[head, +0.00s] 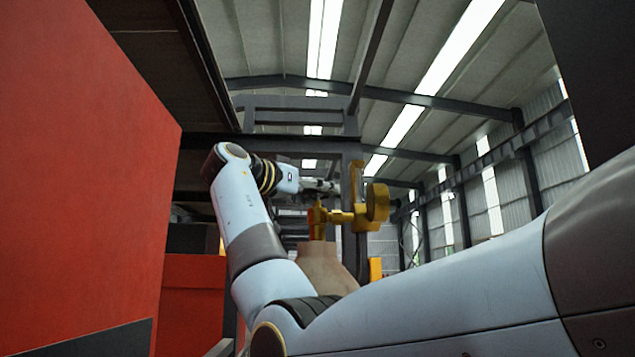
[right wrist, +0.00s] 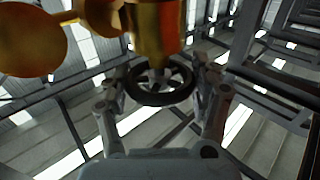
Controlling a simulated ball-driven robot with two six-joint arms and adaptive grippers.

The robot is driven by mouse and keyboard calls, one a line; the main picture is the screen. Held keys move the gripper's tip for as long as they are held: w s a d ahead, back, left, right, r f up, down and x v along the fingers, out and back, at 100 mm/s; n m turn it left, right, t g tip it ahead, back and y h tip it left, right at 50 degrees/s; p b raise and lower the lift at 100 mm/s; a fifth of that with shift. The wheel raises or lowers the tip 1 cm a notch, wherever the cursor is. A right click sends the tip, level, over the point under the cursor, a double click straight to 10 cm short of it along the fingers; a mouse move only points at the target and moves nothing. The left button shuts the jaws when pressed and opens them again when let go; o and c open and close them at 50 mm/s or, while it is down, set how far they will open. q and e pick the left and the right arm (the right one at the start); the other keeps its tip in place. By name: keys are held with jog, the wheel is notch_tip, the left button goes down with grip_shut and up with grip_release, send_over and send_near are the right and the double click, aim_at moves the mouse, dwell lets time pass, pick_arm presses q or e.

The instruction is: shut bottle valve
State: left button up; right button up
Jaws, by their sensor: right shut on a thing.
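A tan gas bottle (head: 322,265) stands upright ahead, only its shoulder and top showing above my right arm. Its brass valve (head: 318,218) sits on top, with a brass regulator (head: 376,202) reaching out to the right. My right gripper (head: 322,186) comes from the left to the valve's upper part; its fingertips are small and partly hidden there. In the right wrist view the fingers (right wrist: 160,90) stand on both sides of a dark round handwheel (right wrist: 160,98) below the brass valve body (right wrist: 158,30) and are shut on it. My left gripper is out of view.
A large red panel (head: 80,180) fills the left side, with a lower red block (head: 193,300) behind it. Dark steel posts and beams (head: 355,215) stand behind the bottle. A small yellow thing (head: 375,268) shows to its right.

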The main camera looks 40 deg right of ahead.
jog(key=m+g+p, duration=0.2)
jog(key=g, duration=0.1)
jog(key=m+g+p, duration=0.1)
jog(key=g+p, duration=0.1)
jog(key=shift+r+y, duration=0.25)
jog(key=shift+y, duration=0.05)
jog(key=shift+f+m+g+y+p, duration=0.15)
jog(key=shift+m+g+y+p, duration=0.15)
jog(key=shift+m+g+p, duration=0.5)
jog(key=shift+f+m+g+y+p, duration=0.1)
jog(key=shift+m+g+y+p, duration=0.3)
jog(key=shift+g+p, duration=0.65)
jog(key=o, duration=1.2)
jog(key=shift+w, duration=0.1)
jog(key=shift+c, duration=0.2)
